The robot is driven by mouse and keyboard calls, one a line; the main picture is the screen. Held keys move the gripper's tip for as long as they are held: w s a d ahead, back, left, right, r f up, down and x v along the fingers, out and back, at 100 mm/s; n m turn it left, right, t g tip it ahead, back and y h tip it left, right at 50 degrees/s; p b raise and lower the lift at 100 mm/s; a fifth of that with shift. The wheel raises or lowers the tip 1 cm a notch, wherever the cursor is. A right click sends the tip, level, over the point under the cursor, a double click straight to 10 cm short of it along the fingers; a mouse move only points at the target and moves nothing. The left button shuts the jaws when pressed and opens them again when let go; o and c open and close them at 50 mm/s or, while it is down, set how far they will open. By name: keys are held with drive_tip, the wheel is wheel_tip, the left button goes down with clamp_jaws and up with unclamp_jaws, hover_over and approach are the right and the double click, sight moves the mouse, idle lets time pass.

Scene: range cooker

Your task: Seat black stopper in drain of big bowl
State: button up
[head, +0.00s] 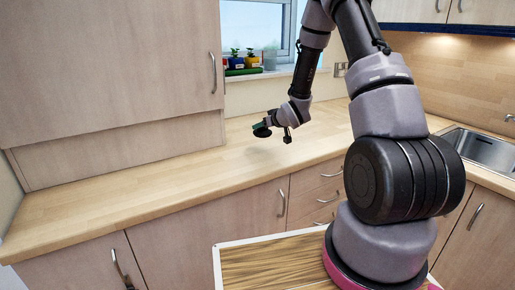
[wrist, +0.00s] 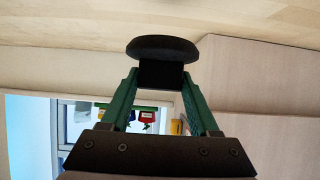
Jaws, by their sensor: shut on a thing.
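The black stopper (wrist: 163,48) has a wide rounded cap and a narrower black block beneath it in the wrist view. My gripper (wrist: 161,78) is shut on that block, one green finger on each side. In the head view my gripper (head: 261,125) holds the black stopper (head: 261,131) above the wooden counter, clear of its surface. A steel sink bowl (head: 489,152) shows at the right edge of the head view, well to the right of my gripper. Its drain is not visible, and part of the sink is cut off by the picture edge.
The wooden counter (head: 140,185) is bare to the left. A tall cabinet (head: 115,60) stands at the left. Potted plants (head: 243,60) sit on the window sill. A tap (head: 509,118) is at the right edge. My arm crosses the view before the sink.

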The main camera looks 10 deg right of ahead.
wheel_tip(320, 180, down, 8)
drive_tip(key=shift+d+r, duration=0.15)
drive_tip(key=shift+r, duration=0.05)
drive_tip(key=shift+f, duration=0.1)
drive_tip(key=o, duration=1.4)
drive_tip(key=shift+c, duration=0.2)
